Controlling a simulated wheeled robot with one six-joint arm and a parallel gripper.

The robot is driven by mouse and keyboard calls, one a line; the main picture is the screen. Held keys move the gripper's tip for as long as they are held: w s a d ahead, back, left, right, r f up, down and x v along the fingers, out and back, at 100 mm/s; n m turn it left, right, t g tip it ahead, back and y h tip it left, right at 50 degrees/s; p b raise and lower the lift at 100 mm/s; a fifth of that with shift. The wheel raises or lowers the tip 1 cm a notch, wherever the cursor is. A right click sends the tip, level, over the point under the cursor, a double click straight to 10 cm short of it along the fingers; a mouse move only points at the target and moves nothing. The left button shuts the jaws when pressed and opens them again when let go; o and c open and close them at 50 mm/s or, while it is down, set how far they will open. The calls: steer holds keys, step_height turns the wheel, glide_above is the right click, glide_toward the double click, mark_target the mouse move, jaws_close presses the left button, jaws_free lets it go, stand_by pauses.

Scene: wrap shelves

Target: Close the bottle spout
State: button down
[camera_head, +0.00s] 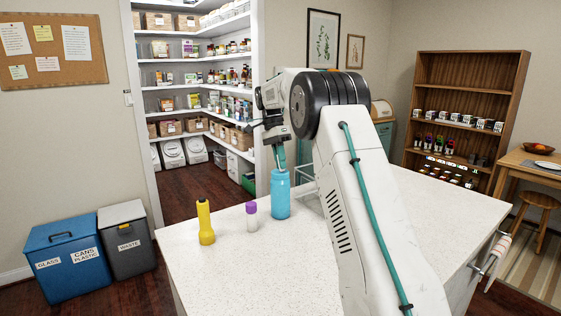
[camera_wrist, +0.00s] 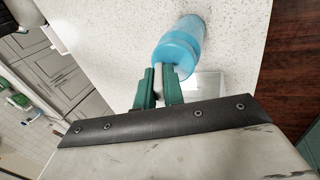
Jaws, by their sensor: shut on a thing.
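The blue bottle (camera_head: 280,198) stands upright on the white speckled counter (camera_head: 280,275) in the head view. In the wrist view the bottle (camera_wrist: 190,40) shows beyond my fingertips, with its top end nearest me. My gripper (camera_head: 279,157) points down at the bottle's top from above. In the wrist view the green fingers of my gripper (camera_wrist: 160,85) are shut on a pale piece, seemingly the spout (camera_wrist: 158,68), at the bottle's top. My fingers partly hide the spout, so I cannot tell its angle.
A yellow flashlight (camera_head: 205,221) and a small white bottle with a purple cap (camera_head: 251,216) stand on the counter left of the blue bottle. The front of the counter is clear.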

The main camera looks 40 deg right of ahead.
steer(key=shift+f, duration=0.1)
steer(key=c, duration=1.5)
jaws_free()
steer(key=v, duration=0.8)
steer(key=shift+o, duration=0.3)
